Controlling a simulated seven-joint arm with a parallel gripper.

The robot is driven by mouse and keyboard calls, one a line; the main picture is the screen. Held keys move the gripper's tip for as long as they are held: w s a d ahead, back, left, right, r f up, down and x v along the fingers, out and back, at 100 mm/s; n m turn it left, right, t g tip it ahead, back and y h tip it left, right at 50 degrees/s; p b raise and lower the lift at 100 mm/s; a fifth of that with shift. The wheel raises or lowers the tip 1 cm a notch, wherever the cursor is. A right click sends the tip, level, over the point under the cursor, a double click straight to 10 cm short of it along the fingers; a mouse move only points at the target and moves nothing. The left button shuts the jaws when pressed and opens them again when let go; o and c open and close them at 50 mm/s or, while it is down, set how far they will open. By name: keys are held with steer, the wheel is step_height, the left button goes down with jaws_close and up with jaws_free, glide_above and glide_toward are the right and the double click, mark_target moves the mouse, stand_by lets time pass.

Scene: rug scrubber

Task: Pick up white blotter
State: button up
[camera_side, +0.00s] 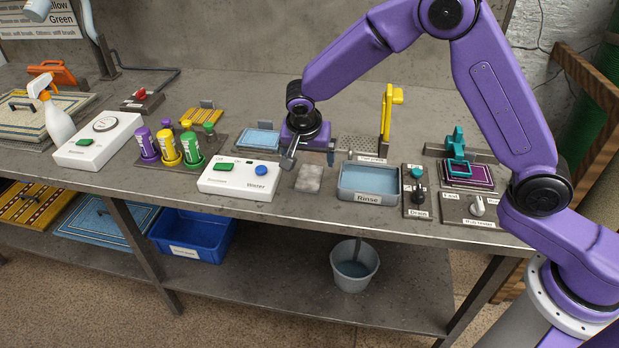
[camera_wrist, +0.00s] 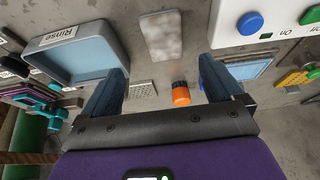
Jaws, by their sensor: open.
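The white blotter is a pale, mottled rectangular pad (camera_side: 309,178) lying flat on the workbench, between the white water control box and the rinse tray. It also shows at the top middle of the wrist view (camera_wrist: 153,37). My gripper (camera_side: 310,158) is open and empty, above the bench and slightly behind the pad. In the wrist view its two blue fingers (camera_wrist: 163,72) are spread wide, and the pad lies beyond their tips, uncovered and apart from them.
The water box (camera_side: 238,180) with green and blue buttons stands left of the pad. The rinse tray (camera_side: 368,196) of bluish water stands right. An orange-capped object (camera_wrist: 180,93) shows between my fingers in the wrist view. A yellow upright squeegee-like tool (camera_side: 388,112) stands behind the tray.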

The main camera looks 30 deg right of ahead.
mark_target(309, 175)
steer(key=shift+w+a+x, duration=0.1)
steer(key=shift+w+x, duration=0.05)
steer(key=shift+x, duration=2.15)
steer(key=shift+w+a+x, duration=0.1)
steer(key=shift+a+x, duration=0.05)
steer(key=shift+x, duration=2.1)
steer(key=shift+f, duration=0.15)
steer(key=c, duration=1.1)
